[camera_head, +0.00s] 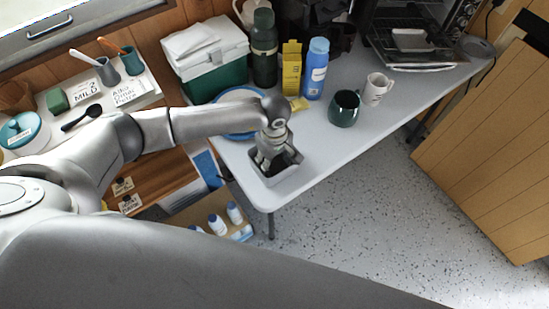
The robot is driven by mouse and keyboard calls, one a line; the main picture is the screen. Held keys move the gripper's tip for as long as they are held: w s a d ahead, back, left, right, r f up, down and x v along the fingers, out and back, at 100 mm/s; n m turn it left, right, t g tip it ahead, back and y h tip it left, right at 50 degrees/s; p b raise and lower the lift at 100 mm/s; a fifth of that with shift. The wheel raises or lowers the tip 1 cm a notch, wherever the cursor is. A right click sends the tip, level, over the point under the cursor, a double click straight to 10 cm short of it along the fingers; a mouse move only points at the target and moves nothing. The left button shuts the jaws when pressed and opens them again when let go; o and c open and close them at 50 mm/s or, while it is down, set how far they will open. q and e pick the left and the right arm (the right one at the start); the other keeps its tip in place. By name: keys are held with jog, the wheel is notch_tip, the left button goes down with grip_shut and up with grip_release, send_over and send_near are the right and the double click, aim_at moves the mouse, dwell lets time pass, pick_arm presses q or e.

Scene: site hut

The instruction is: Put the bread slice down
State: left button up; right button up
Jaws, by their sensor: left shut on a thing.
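My left gripper (268,152) reaches down into a grey rectangular bin (290,178) at the near left corner of the white table (325,140). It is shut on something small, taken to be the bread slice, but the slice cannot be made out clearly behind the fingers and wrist. The inside of the bin looks dark. Whether the held thing touches the bin's floor cannot be told. My right gripper is not in view.
A blue plate (228,128) lies behind my wrist. A yellow carton (291,68), blue bottle (316,68), green mug (344,108) and white mug (376,88) stand right of it. A cooler box (207,66) is behind. The table's front right is clear.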

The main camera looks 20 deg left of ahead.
aim_at(274, 163)
pick_arm(q)
jog(key=shift+f, duration=0.2)
jog(key=o, duration=0.5)
jog(key=shift+o, duration=0.7)
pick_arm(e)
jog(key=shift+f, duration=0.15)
pick_arm(q)
jog(key=shift+r, duration=0.15)
jog(key=shift+r, duration=0.2)
notch_tip(274, 163, up, 12)
jog(key=b, duration=0.2)
jog(key=shift+f+b, duration=0.15)
jog(key=shift+b, duration=0.2)
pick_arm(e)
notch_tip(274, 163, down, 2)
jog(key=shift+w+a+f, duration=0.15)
